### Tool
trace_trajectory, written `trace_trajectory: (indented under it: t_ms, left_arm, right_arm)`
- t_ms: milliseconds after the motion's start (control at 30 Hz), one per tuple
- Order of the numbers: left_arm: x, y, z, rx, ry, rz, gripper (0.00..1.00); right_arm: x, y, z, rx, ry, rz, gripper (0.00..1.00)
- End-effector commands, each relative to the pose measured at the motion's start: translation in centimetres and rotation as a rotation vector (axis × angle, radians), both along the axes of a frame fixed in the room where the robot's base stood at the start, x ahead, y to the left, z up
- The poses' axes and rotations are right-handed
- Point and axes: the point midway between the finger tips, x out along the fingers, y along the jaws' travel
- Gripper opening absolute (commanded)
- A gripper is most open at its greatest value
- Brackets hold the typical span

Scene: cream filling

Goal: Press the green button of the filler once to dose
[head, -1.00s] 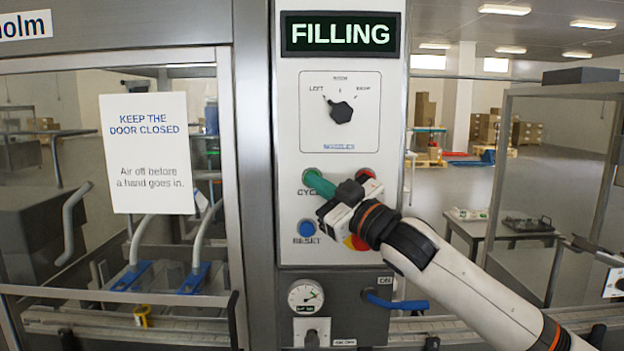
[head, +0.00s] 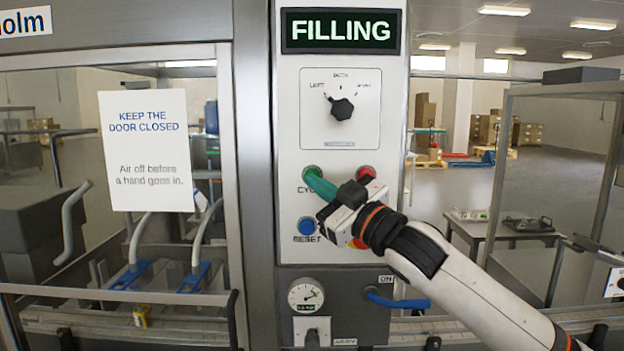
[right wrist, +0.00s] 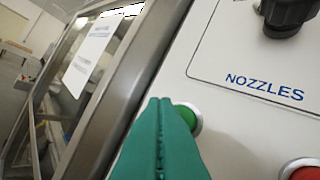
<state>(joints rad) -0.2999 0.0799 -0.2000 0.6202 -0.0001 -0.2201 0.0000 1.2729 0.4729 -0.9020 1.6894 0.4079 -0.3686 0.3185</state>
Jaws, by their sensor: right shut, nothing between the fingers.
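The green button (head: 311,170) is on the white control panel, above the word that starts "CYC". My right gripper (head: 314,181) has green fingers, shut with nothing between them, and its tips are at the button's lower edge in the head view. In the right wrist view the button (right wrist: 192,116) shows just right of the fingertips (right wrist: 160,104), which hide part of it. I cannot tell whether the tips touch it. The filler's display (head: 341,32) reads FILLING. My left gripper is not in view.
A red button (head: 366,172) sits right of the green one, and a blue RESET button (head: 306,227) below. A red-and-yellow control is mostly hidden behind my right gripper. The black nozzle knob (head: 342,109) is above. A glazed door (head: 60,230) with a sign stands left.

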Motion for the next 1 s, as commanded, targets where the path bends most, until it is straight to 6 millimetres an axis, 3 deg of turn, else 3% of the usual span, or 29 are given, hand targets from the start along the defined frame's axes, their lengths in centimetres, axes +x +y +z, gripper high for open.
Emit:
trace_trajectory:
  t_ms: [400,1000]
  left_arm:
    - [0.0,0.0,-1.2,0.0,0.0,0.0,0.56]
    - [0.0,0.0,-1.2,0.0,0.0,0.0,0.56]
  right_arm:
    - [-3.9,0.0,-0.1,0.0,-0.001,0.001,0.0]
    - [-4.2,0.0,0.0,0.001,0.0,-0.001,0.0]
